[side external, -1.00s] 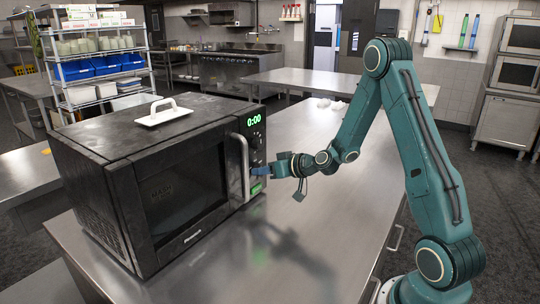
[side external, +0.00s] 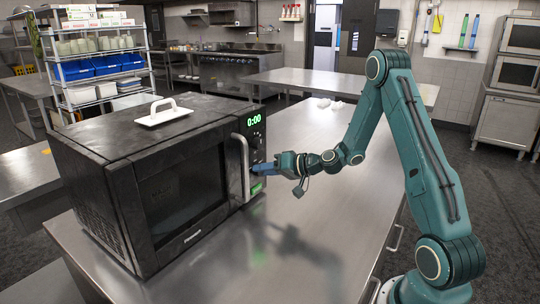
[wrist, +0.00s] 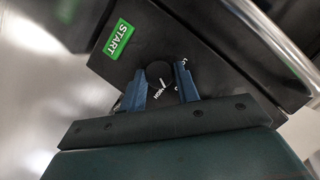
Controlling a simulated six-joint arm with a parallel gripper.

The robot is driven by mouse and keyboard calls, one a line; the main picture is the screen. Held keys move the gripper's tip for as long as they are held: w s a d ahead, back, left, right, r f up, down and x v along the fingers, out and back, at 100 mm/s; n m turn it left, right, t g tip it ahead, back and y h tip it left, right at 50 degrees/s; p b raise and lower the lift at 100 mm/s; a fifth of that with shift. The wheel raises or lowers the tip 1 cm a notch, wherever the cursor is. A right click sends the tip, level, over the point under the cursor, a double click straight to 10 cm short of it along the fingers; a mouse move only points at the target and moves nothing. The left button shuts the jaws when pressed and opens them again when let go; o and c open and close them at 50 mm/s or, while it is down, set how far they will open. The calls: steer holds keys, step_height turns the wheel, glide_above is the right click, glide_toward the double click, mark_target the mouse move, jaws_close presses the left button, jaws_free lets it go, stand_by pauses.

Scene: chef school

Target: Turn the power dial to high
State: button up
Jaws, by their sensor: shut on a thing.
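The black microwave (side external: 110,165) stands on the steel counter, its display reading 0:00. The round black power dial (wrist: 157,73) sits between my fingers in the wrist view. Its white pointer mark points down in that view, toward small white lettering that appears to read HIGH. Other lettering, partly covered by a finger, begins with L. My gripper (wrist: 161,88) is shut on the dial, one blue finger on each side. In the side view my gripper (side external: 256,170) reaches the right end of the microwave front and hides the dial.
A green START button (wrist: 119,39) is beside the dial. The vertical metal door handle (side external: 241,168) is close to the left of my gripper. A white handled lid-like piece (side external: 161,115) lies on the microwave.

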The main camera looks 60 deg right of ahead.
steer(key=m+y, duration=0.1)
steer(key=m, duration=0.1)
steer(key=m+t+y, duration=0.1)
steer(key=m, duration=0.2)
steer(key=shift+d+f, duration=0.2)
steer(key=shift+y, duration=0.3)
steer(key=o, duration=0.7)
steer(key=shift+s, duration=0.1)
steer(key=shift+v, duration=3.65)
